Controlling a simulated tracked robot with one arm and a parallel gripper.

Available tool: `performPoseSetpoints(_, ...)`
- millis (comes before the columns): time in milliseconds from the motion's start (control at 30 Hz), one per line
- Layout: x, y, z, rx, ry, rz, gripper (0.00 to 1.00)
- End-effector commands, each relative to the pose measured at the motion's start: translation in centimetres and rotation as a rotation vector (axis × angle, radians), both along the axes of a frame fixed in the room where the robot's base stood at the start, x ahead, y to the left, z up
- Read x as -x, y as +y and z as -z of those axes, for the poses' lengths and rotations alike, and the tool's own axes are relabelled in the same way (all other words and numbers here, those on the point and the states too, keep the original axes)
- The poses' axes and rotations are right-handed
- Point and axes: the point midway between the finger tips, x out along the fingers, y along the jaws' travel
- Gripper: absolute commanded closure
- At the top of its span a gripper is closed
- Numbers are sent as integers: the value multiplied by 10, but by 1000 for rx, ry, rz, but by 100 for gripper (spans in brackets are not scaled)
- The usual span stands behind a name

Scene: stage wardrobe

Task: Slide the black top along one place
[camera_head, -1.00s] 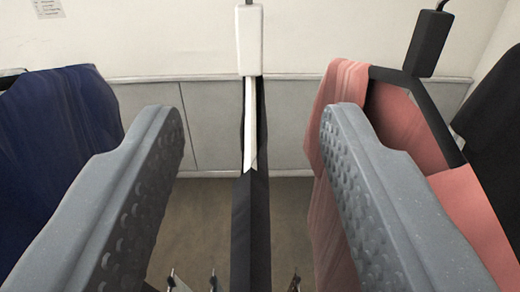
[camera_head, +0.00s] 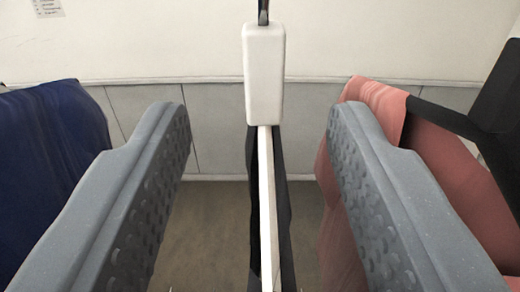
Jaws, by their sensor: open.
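The black top (camera_head: 284,215) hangs edge-on from a white hanger in the middle of the view. The hanger's white block (camera_head: 264,75) stands upright above it, with a dark hook (camera_head: 263,12) at its top. My gripper (camera_head: 258,125) is open, with one grey finger on each side of the hanger. There is a clear gap between each finger and the hanger, and neither finger touches it. The lower part of the top is cut off by the frame. The rail is out of view.
A dark blue garment (camera_head: 50,150) hangs to the left, partly behind the left finger. A pink garment (camera_head: 450,175) on a black hanger (camera_head: 490,120) hangs close on the right, partly behind the right finger. A pale wall with grey panels (camera_head: 225,120) stands behind.

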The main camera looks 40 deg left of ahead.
Motion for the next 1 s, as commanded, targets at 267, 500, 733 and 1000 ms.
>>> performPoseSetpoints(267, -16, 10, 0, -1, 3, 0, 56)
performPoseSetpoints(500, -30, 20, 0, -1, 3, 3, 56)
performPoseSetpoints(733, -42, 28, -1, -1, 3, 2, 56)
performPoseSetpoints(1000, -38, 43, 2, 0, 0, 0, 56)
